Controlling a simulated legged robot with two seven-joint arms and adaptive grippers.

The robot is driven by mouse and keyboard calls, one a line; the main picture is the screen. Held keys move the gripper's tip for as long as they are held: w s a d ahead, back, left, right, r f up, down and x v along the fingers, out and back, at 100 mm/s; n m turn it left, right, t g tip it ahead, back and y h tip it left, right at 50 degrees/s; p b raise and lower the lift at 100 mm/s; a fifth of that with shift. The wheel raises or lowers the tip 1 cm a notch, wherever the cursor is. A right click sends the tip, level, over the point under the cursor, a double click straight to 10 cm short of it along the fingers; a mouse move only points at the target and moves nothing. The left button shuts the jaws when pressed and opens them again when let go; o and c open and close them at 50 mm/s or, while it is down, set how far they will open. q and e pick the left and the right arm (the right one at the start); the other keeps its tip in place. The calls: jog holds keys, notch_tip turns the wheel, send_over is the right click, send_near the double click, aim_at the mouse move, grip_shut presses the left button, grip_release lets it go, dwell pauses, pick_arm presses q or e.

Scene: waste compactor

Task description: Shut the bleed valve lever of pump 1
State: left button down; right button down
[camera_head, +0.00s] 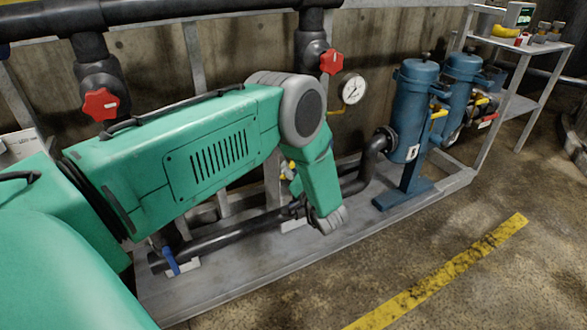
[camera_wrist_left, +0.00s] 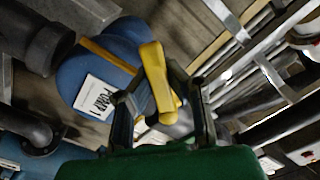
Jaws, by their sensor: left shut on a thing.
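The yellow bleed valve lever (camera_wrist_left: 158,82) stands in the middle of the left wrist view, in front of a blue pump body (camera_wrist_left: 82,66). A white label (camera_wrist_left: 97,97) on that pump reads PUMP, with what looks like a 1. My left gripper (camera_wrist_left: 163,86) is shut on the yellow lever, with its dark fingertips on either side of it. In the head view my green left arm reaches across the middle and hides most of this pump and the gripper. A small yellow part (camera_head: 288,171) shows behind the arm. My right gripper is not in view.
Two red valve knobs (camera_head: 331,62) sit on the pipework, with a pressure gauge (camera_head: 352,88) nearby. Blue vessels (camera_head: 413,105) stand to the right on the grey plinth. A blue lever (camera_head: 171,261) is at lower left. The floor beyond the yellow line (camera_head: 450,265) is clear.

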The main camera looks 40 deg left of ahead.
pick_arm(q)
jog(key=shift+s+d+m, duration=0.1)
jog(key=shift+d+m, duration=0.1)
jog(key=shift+m, duration=0.4)
jog(key=m, duration=0.1)
jog(key=r+m+p, duration=0.1)
jog(key=m, duration=0.2)
jog(key=shift+s+r+m, duration=0.15)
jog(key=shift+s+m, duration=0.15)
jog(key=shift+s, duration=0.05)
jog(key=shift+s+a+r+m+p, duration=0.1)
jog(key=shift+r+m+p, duration=0.2)
jog(key=shift+m, duration=0.8)
jog(key=shift+s+r+m+p, duration=0.1)
jog(key=shift+r+m+p, duration=0.2)
jog(key=shift+m, duration=0.8)
jog(key=shift+w, duration=0.1)
jog(key=c, duration=1.5)
grip_release()
jog(key=shift+w, duration=0.1)
jog(key=shift+r, duration=0.25)
